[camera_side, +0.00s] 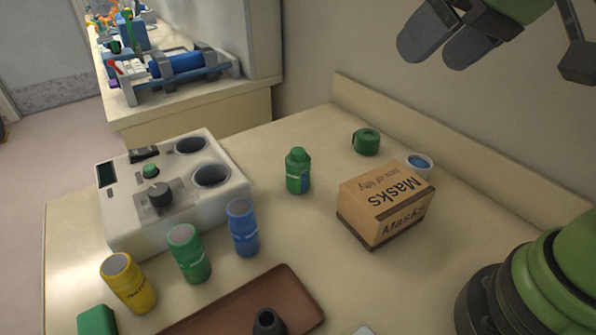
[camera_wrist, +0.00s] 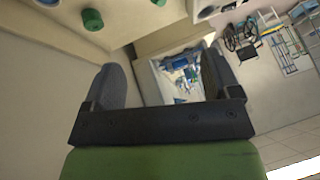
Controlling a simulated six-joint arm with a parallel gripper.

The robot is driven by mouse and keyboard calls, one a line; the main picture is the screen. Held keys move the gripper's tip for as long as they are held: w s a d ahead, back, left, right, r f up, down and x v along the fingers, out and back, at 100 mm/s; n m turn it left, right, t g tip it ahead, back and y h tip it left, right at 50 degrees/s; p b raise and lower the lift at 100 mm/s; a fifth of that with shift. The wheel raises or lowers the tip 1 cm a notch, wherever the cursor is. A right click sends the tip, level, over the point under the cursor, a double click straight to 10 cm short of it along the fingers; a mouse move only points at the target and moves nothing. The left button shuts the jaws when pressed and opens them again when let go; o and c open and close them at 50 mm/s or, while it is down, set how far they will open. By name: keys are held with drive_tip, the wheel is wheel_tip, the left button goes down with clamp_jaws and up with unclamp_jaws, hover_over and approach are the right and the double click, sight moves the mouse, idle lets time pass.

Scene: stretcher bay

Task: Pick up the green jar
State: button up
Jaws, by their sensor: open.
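A green jar-like container with a green cap and a blue label patch (camera_side: 298,172) stands upright on the table, behind the middle. My gripper (camera_side: 436,48) is high at the upper right, well above the table and apart from both. In the wrist view my gripper (camera_wrist: 160,62) has its fingers spread with nothing between them. A green piece at that view's top edge (camera_wrist: 158,2) looks like the capped container, mostly cut off.
A masks box (camera_side: 385,205) stands right of the capped container, with a green roll (camera_side: 366,142) and a white-and-blue round item (camera_side: 420,165) behind. A white device (camera_side: 125,215), blue cylinder (camera_side: 243,230), yellow cylinder (camera_side: 130,285) and brown tray (camera_side: 290,285) lie left and front.

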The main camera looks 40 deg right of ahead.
drive_tip(key=w+a+f+n, duration=0.1)
drive_tip(key=w+f+n, duration=0.15)
drive_tip(key=w, duration=0.45)
drive_tip(key=n+g, duration=0.1)
approach(295, 161)
drive_tip(key=w+f+n, duration=0.1)
drive_tip(key=f, duration=0.1)
drive_tip(key=w+f+n+g, duration=0.1)
drive_tip(key=w+f, duration=0.1)
drive_tip(key=shift+w+f+n, duration=0.2)
drive_tip(key=shift+f+n, duration=0.05)
drive_tip(key=shift+f, duration=0.05)
drive_tip(key=shift+x, duration=3.1)
drive_tip(key=shift+w+d, duration=0.1)
drive_tip(key=shift+w, duration=0.05)
drive_tip(key=shift+r, duration=0.1)
drive_tip(key=c, duration=1.1)
